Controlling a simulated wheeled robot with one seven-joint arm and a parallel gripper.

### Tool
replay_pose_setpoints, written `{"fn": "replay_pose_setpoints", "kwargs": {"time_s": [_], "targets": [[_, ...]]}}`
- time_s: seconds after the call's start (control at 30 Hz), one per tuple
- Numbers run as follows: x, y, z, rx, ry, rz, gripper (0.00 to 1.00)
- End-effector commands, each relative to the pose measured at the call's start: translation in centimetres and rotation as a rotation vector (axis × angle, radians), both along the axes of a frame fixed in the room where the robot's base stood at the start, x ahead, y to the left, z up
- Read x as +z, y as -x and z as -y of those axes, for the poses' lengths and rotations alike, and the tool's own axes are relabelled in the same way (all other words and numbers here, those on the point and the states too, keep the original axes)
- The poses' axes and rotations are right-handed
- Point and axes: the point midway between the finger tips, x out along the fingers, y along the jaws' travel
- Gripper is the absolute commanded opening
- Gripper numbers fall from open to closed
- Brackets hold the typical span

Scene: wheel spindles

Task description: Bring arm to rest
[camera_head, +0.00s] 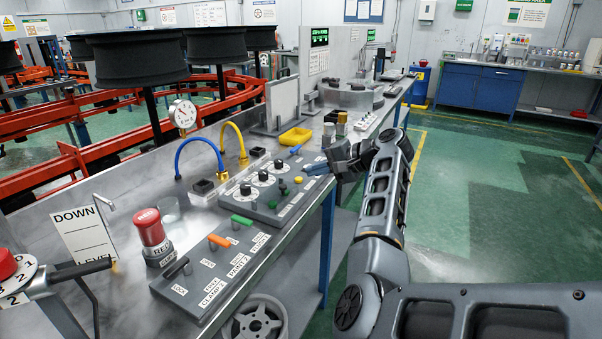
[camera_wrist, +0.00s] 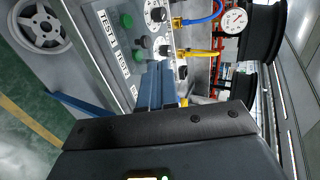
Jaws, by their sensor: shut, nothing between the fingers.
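My arm reaches forward along the right edge of the workbench (camera_head: 130,215) in the head view. My gripper (camera_head: 306,168) is at the bench's front edge, beside the far end of the grey panel with black knobs (camera_head: 266,186). In the wrist view my gripper (camera_wrist: 158,70) shows as two blue fingers lying together, with nothing between them. The fingers point toward the panel with knobs and green buttons (camera_wrist: 126,20). I cannot tell whether the fingertips touch the panel.
A wheel rim (camera_head: 257,320) sits below. Green floor (camera_head: 465,200) lies open to the right, before a blue cabinet (camera_head: 480,90).

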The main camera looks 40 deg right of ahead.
Motion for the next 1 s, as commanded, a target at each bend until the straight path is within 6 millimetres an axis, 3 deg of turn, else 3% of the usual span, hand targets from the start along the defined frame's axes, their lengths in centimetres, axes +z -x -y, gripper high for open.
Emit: {"fn": "replay_pose_setpoints", "kwargs": {"time_s": [0.2,0.63,0.77,1.0], "targets": [[0.6,2.4,0.9,0.001,0.002,0.001,0.0],[0.2,3.3,1.1,-0.005,0.014,-0.008,0.0],[-2.8,4.7,1.3,-0.041,0.088,-0.047,0.0],[-10.5,10.2,1.5,-0.114,0.367,-0.138,0.0]]}}
